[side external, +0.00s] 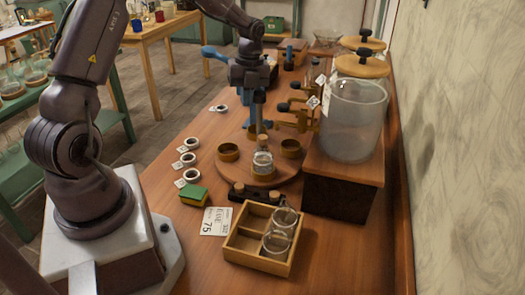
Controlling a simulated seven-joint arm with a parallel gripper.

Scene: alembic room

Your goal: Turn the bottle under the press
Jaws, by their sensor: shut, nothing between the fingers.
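A small clear glass bottle (262,160) with a cork in its neck stands upright in the front brass cup of a round wooden turntable (246,175). Other brass cups on the turntable, at left (228,152) and right (291,149), look empty. The press has a blue lever (214,54) behind the turntable. My gripper (259,124) points down in front of the press, above and slightly behind the bottle. It looks shut and empty. It overlaps the press in this view, so any contact with the press or cork is unclear.
A wooden tray (239,256) with clear glass vessels stands in front. A large glass jar (353,118) on a raised wooden stand and brass taps bound the right.

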